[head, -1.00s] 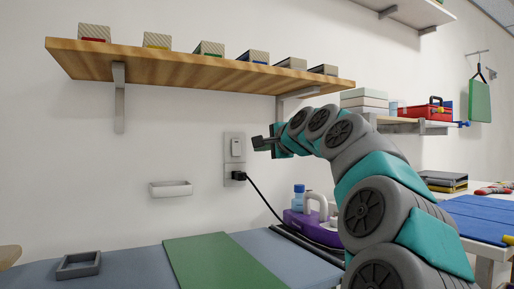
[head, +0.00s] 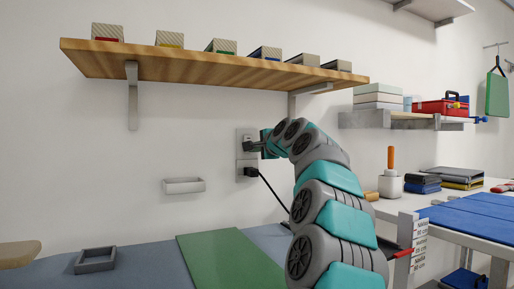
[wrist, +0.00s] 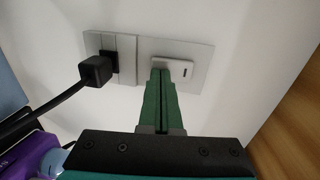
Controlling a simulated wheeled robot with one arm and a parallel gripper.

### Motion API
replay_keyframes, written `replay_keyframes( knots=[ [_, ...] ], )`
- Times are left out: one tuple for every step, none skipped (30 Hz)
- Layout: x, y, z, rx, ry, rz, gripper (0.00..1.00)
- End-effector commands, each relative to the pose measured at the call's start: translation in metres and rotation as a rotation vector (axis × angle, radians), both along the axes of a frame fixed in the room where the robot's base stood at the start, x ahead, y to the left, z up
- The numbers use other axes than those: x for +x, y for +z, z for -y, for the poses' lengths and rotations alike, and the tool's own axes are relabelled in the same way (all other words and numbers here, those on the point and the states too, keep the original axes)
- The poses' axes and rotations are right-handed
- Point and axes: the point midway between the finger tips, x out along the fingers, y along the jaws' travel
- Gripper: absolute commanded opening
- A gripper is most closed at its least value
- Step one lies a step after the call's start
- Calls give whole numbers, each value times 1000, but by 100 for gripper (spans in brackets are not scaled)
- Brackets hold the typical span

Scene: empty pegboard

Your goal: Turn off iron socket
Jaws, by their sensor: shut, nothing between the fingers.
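The iron socket is a grey wall plate (head: 246,163) with a black plug (head: 250,172) in its lower part and a switch in its upper part. In the wrist view the switch rocker (wrist: 178,68) is a light bar with a small dark mark, and the plug (wrist: 96,70) sits to its left. My gripper (head: 249,144) is shut and empty, with its tips at the switch. In the wrist view its green fingers (wrist: 161,76) overlap the left part of the rocker. I cannot tell whether they press it. The iron is mostly hidden behind my arm in the head view.
A wooden shelf (head: 215,67) with several small boxes runs above the socket. A small white wall tray (head: 184,185) is at the left. The black cord (head: 273,193) hangs down from the plug. The ironing surface (head: 232,262) lies below.

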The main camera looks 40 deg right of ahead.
Motion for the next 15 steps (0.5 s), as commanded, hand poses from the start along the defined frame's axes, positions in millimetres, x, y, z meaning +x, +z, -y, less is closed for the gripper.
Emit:
replay_keyframes(
  knots=[
    [1,0,0,0,0,0,0],
    [1,0,0,0,0,0,0],
    [1,0,0,0,0,1,0],
    [1,0,0,0,0,1,0],
    [0,0,0,0,0,1,0],
    [0,0,0,0,0,1,0],
    [0,0,0,0,0,1,0],
    [0,0,0,0,0,1,0],
    [0,0,0,0,0,1,0],
    [0,0,0,0,0,2,0],
    [1,0,0,-1,1,5,0],
    [2,-2,0,-3,1,13,0],
    [3,-3,0,-5,2,21,0],
    [4,-4,-1,-7,3,34,0],
    [6,-7,-2,-12,7,53,0]
  ],
)
